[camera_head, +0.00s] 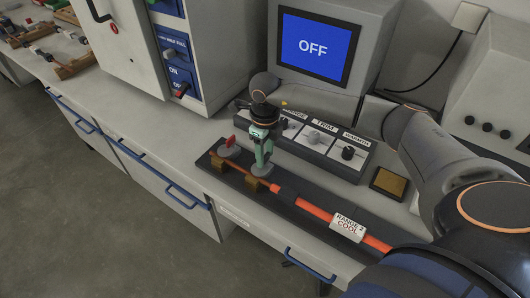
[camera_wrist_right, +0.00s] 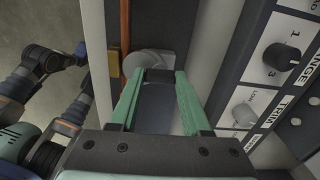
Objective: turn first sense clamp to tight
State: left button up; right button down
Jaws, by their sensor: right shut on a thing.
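My left gripper is not in view.
A knob panel (camera_head: 325,147) with RANGE, TRIM and WARMTH knobs stands close behind the tray. A monitor (camera_head: 318,48) reading "OFF" is behind it. A white switch cabinet (camera_head: 125,60) stands at the left. The bench front edge is close to the tray.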

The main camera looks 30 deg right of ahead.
aim_at(266, 156)
jog(key=shift+m, duration=0.3)
jog(key=shift+c, duration=1.8)
grip_release()
notch_tip(266, 156, up, 13)
jog(key=shift+f+b, duration=0.2)
jog(key=shift+b, duration=0.15)
jog(key=shift+s+f, duration=0.1)
